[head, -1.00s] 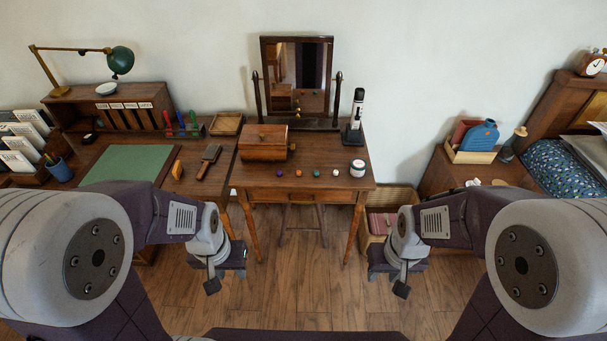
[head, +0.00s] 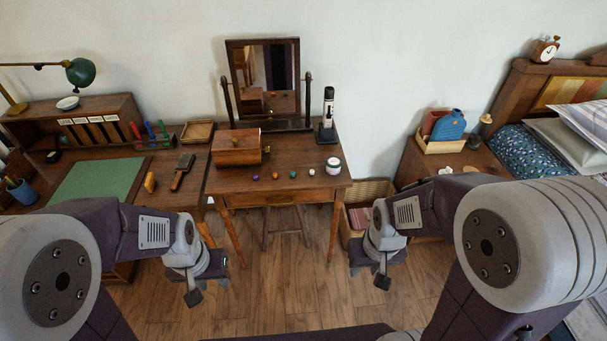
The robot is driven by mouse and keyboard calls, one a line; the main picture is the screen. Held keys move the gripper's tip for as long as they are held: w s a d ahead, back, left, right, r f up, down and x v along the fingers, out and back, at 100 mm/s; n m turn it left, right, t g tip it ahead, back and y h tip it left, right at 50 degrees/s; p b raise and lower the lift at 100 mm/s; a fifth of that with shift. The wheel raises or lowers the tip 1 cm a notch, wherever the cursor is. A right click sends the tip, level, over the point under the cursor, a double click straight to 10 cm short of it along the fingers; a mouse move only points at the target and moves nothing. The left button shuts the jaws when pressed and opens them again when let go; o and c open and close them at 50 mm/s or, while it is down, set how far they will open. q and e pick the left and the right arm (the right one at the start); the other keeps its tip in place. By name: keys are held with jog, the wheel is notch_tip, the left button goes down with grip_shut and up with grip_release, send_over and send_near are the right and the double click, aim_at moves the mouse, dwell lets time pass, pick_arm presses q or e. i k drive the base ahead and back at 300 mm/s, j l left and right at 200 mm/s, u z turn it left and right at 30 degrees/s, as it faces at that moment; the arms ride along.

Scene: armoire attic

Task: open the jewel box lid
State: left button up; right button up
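The jewel box, a brown wooden box (head: 236,150), stands on the left back part of the small dressing table (head: 300,165) in the head view. Its lid looks shut. A small round knob shows at its right side. My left gripper (head: 194,292) hangs low in front of the table, left of its legs and well apart from the box. My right gripper (head: 382,280) hangs low to the right of the table, farther from the box. The fingers of both grippers are too small and overlapped to tell open from shut. Nothing shows held in either.
A tilted mirror (head: 265,82) stands behind the box. Several small coloured balls lie in front of it, with a white jar (head: 333,166) and a black-and-white bottle (head: 328,115) at right. A desk (head: 95,185) adjoins at left, a basket (head: 368,195) at right. Floor in front is clear.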

aim_at(225, 142)
jog(key=i+u, duration=0.25)
jog(key=u, duration=0.15)
jog(key=i+l+u, duration=0.2)
jog(key=u, duration=0.15)
jog(key=i+l+u, duration=0.2)
jog(key=u, duration=0.2)
